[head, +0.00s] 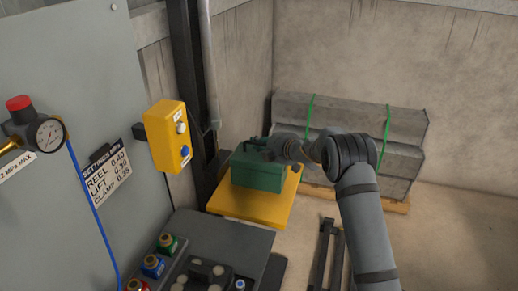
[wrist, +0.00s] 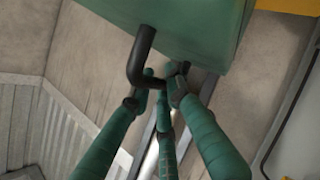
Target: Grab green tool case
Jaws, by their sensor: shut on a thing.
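The green tool case (head: 258,175) sits on a yellow platform (head: 232,206) in the head view. Its green body (wrist: 190,25) fills the top of the wrist view, with a black bent handle (wrist: 141,55) standing out from it. My gripper (head: 264,144) is at the top of the case in the head view. In the wrist view the green-sleeved fingers of my gripper (wrist: 160,88) are shut on the handle. The fingers and arm hide part of the handle and the case's right top edge.
A stack of grey slabs with green straps (head: 345,135) lies on a pallet behind and right of the case. A yellow control box (head: 168,137) and a dark post (head: 186,70) stand left. A dark console (head: 220,245) is in front. Open floor lies at right.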

